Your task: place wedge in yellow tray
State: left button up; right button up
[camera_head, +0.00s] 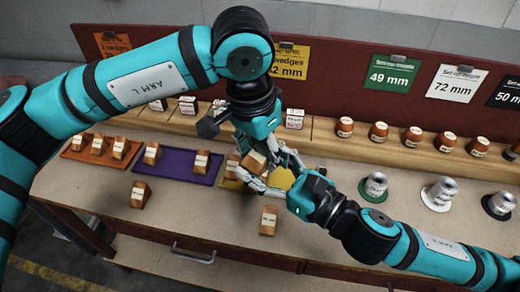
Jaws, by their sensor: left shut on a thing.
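My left gripper (257,156) reaches down from above and is shut on a brown wooden wedge (254,162) with a white label. It holds the wedge over or beside the yellow tray (230,185); the exact height is unclear. Another wedge (232,163) shows at the tray's left part, partly behind the gripper. My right gripper (272,178) comes in from the right, close to the left one. Its fingers overlap the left gripper and the tray in the picture, so its opening is unclear. Loose wedges stand on the bench in front, one near the middle (268,220) and one at left (141,193).
An orange tray (75,154) and a purple tray (178,174) with wedges stand to the left. A yellow round piece (283,180) lies beside the grippers. Spools stand on a green disc (374,197) and others to the right. A wooden shelf (330,143) runs behind.

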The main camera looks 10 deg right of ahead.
jog(key=o, duration=0.3)
